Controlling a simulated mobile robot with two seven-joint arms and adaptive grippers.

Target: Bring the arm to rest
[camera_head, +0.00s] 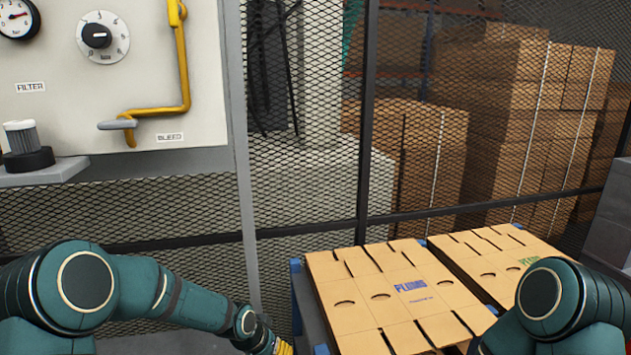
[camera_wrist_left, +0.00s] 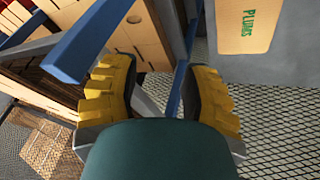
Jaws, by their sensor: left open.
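My left arm (camera_head: 150,290) comes in from the left of the head view and bends down to the bottom edge. Only a bit of the yellow left gripper (camera_head: 284,348) shows there, beside the near stack of blanks. In the left wrist view the left gripper (camera_wrist_left: 160,88) is open, its two yellow fingers wide apart with nothing between them held. My right arm (camera_head: 560,305) shows at the lower right of the head view, in front of the blanks. Its gripper is out of view.
Two stacks of flat cardboard blanks, one marked PLUMS (camera_head: 372,290) and one behind (camera_head: 495,255), lie low at the centre right. A blue post (camera_head: 297,285) stands beside them. A mesh fence (camera_head: 305,190) closes the back. A gauge panel (camera_head: 190,75) and shelf (camera_head: 45,172) are at left.

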